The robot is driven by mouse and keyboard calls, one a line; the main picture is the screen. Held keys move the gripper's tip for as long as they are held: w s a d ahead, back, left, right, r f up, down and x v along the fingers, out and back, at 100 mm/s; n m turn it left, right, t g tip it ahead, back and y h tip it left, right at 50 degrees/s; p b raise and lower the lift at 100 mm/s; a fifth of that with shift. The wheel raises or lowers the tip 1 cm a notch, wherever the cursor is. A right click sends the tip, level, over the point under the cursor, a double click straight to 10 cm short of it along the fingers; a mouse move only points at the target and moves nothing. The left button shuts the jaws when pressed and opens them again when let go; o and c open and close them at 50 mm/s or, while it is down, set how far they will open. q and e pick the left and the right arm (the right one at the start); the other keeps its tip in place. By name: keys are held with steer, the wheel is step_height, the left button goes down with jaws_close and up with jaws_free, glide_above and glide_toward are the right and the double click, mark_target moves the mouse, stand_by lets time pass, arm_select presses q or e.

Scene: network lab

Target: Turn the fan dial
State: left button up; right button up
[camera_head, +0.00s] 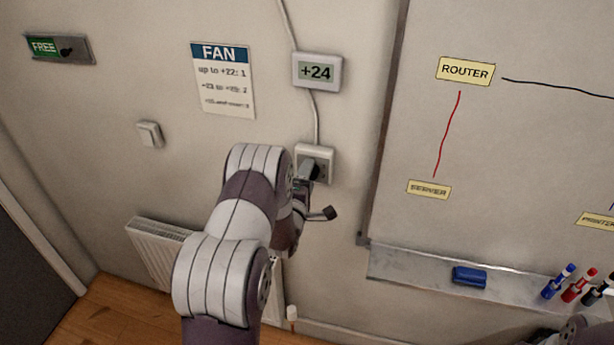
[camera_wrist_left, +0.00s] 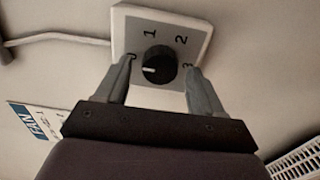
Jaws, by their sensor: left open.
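The fan dial's pale square plate (camera_wrist_left: 192,24) fills the top middle of the left wrist view, marked 0, 1, 2 and 3. Its round black knob (camera_wrist_left: 160,62) has a white mark pointing left, toward the 0. My left gripper (camera_wrist_left: 159,66) is open, with one finger on each side of the knob; I cannot tell whether they touch it. In the head view the plate (camera_head: 301,152) is on the wall below the display, and my left gripper (camera_head: 308,174) partly hides it. The wall display (camera_head: 316,72) reads +24. The FAN sign (camera_head: 222,80) lists temperature ranges against settings; its lower lines are blurred.
A whiteboard (camera_head: 520,170) with a tray holding a blue eraser (camera_head: 469,277) and markers (camera_head: 570,285) is to the right. A light switch (camera_head: 150,135) and FREE sign (camera_head: 58,49) are on the left wall. A radiator (camera_head: 158,245) stands below.

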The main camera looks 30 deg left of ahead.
arm_select(q)
steer(key=shift+d, duration=0.15)
steer(key=shift+w+d, duration=0.15)
steer(key=shift+c, duration=0.9)
steer(key=c, duration=0.9)
arm_select(e)
steer(key=shift+w+d+f, duration=0.15)
steer(key=shift+d, duration=0.15)
steer(key=shift+f, duration=0.1)
